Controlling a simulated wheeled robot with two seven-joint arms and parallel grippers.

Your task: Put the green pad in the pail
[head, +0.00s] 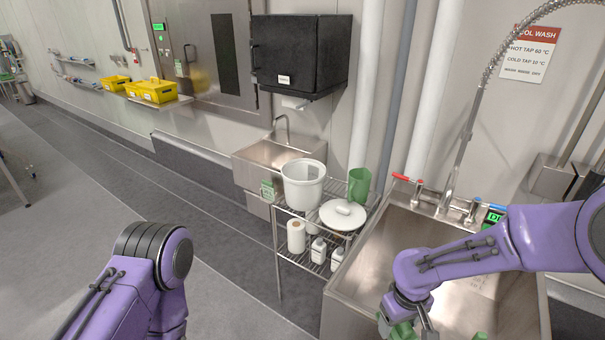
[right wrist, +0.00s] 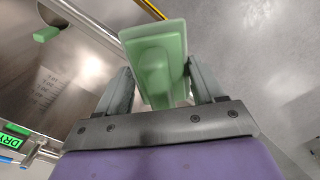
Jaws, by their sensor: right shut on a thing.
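My right gripper (head: 412,328) is over the near part of the steel sink at the lower right in the head view. In the right wrist view the gripper (right wrist: 160,75) is shut on a light green pad (right wrist: 158,50) with a raised middle part. The pad (head: 401,331) is partly hidden and cut by the bottom edge in the head view. The pail (head: 303,190), white and open-topped, stands on the wire rack left of the sink, apart from the gripper. My left arm shows at lower left, but its gripper is out of view.
A second green piece (right wrist: 46,34) lies in the sink (head: 385,243). The wire rack (head: 285,214) also holds a green jug (head: 359,182), a white lid (head: 342,216) and, below, a paper roll (head: 296,237) and white bottles (head: 318,250). The tap (head: 447,195) rises behind the sink.

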